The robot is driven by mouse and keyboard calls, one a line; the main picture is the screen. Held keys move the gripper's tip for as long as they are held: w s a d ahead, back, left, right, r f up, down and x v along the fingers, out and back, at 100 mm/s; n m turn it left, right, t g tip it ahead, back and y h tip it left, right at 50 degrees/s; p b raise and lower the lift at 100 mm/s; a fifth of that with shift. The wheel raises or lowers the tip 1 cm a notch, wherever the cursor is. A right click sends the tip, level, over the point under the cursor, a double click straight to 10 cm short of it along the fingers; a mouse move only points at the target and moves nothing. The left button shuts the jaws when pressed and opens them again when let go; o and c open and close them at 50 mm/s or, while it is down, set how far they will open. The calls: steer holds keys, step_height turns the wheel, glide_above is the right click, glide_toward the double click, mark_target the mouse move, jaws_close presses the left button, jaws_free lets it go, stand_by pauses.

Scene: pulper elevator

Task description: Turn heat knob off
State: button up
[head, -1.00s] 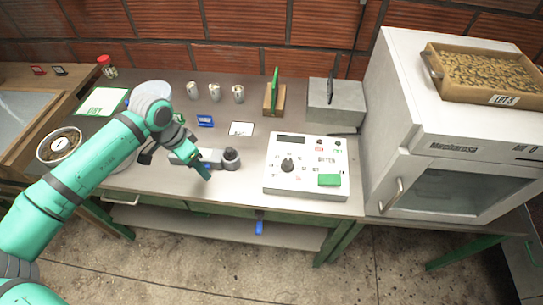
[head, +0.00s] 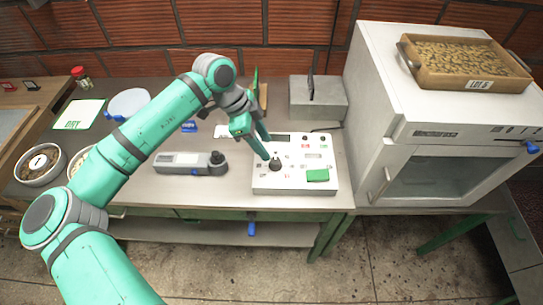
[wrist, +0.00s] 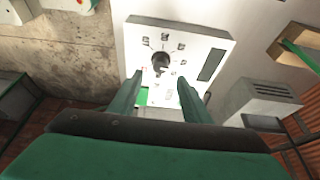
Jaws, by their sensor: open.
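The heat knob is a dark round knob (head: 275,163) on the white control panel (head: 295,185), which lies on the bench. In the wrist view the knob (wrist: 161,62) sits inside a ring of small marks, just beyond my fingertips. My gripper (head: 268,148) is above the panel, pointing down at the knob, its fingers close to it. In the wrist view its two green fingers (wrist: 160,82) are spread apart with nothing between them. I cannot tell whether a finger touches the knob. A green button (head: 318,175) sits at the panel's lower right.
A white oven (head: 440,140) with a wooden tray (head: 425,73) of beans on top stands right of the panel. A grey block (head: 318,100) stands behind it. A grey handheld device (head: 185,168) lies to the left. The bench front is mostly clear.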

mark_target(275, 160)
steer(key=x, duration=0.7)
steer(key=c, duration=1)
